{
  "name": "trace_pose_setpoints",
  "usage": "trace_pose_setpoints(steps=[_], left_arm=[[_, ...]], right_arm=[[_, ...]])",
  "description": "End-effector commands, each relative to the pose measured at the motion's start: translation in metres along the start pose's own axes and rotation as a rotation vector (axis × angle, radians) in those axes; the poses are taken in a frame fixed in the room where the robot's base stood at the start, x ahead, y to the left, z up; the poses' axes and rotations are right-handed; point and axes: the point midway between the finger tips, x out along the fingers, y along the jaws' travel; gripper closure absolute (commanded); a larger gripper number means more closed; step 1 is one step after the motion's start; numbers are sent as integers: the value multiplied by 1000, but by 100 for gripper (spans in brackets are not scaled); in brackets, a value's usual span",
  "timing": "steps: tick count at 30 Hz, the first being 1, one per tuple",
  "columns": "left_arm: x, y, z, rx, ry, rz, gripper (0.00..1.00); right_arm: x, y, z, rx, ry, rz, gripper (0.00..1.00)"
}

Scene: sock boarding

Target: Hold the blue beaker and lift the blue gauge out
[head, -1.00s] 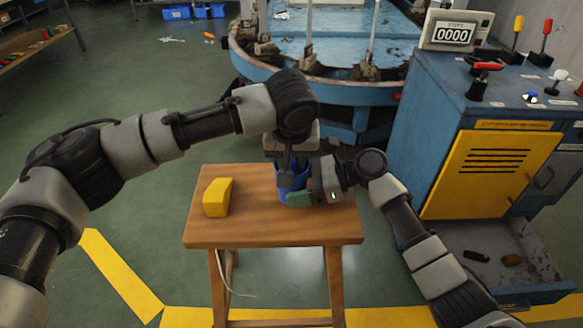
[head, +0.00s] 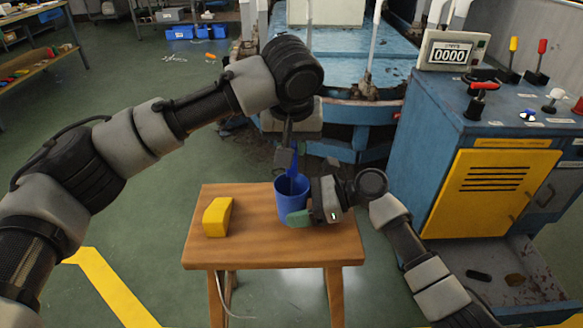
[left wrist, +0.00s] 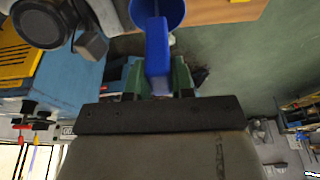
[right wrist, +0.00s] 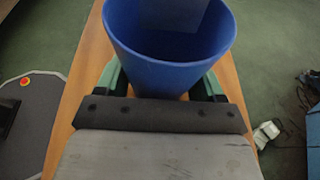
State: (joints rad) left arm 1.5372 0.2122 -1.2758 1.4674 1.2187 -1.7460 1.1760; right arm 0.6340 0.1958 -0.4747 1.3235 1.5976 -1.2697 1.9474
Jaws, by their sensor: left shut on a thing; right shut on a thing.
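The blue beaker (head: 291,207) stands upright on the wooden stool (head: 255,250). My right gripper (head: 296,216) is shut on the beaker from the right; in the right wrist view the beaker (right wrist: 165,60) sits between its green fingers (right wrist: 165,85). The blue gauge (head: 294,165) is a flat blue strip. My left gripper (head: 290,150) is shut on its upper part above the beaker. In the left wrist view the gauge (left wrist: 157,50) lies between the green fingers (left wrist: 158,80), its far end overlapping the beaker's mouth (left wrist: 150,12). I cannot tell whether its lower end is still inside.
A yellow block (head: 217,217) lies on the stool left of the beaker. A blue cabinet (head: 425,150) with a yellow door and a counter display (head: 452,53) stands at right. A large blue machine (head: 350,60) is behind the stool.

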Motion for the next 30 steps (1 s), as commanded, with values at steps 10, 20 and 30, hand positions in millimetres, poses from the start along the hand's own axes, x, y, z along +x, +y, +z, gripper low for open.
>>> trace_pose_setpoints(steps=[10,20,30], left_arm=[[-77,1,-24,0,1,0,100],[-94,0,-29,1,0,0,100],[-94,0,-29,1,0,0,100]], right_arm=[[0,0,0,0,0,0,45],[0,0,0,0,0,0,44],[0,0,0,0,0,0,4]])
